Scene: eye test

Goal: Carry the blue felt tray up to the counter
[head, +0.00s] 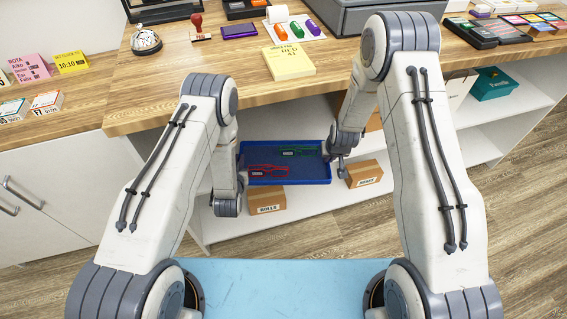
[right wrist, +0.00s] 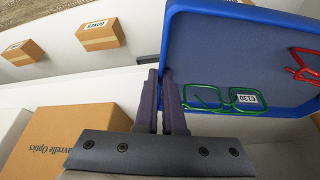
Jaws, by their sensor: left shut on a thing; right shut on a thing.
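The blue felt tray (head: 305,172) is below the counter top, in front of the open shelves, and looks roughly level. Red glasses (head: 268,171) and green glasses (head: 297,150) with white tags lie in it. My left gripper (head: 240,176) is at the tray's left side and shut on it; its fingers are mostly hidden by my arm. My right gripper (head: 332,163) is shut on the right wall. In the right wrist view the fingers (right wrist: 164,77) pinch the rim of the tray (right wrist: 225,40), close to the green glasses (right wrist: 225,99).
The wooden counter (head: 200,85) above holds a yellow notepad (head: 289,62), a purple ink pad (head: 239,31), a stamp (head: 199,27), a bell (head: 145,40) and a grey case (head: 350,17). Its front strip has bare wood. Cardboard boxes (head: 267,200) (head: 364,174) stand on the lower shelf.

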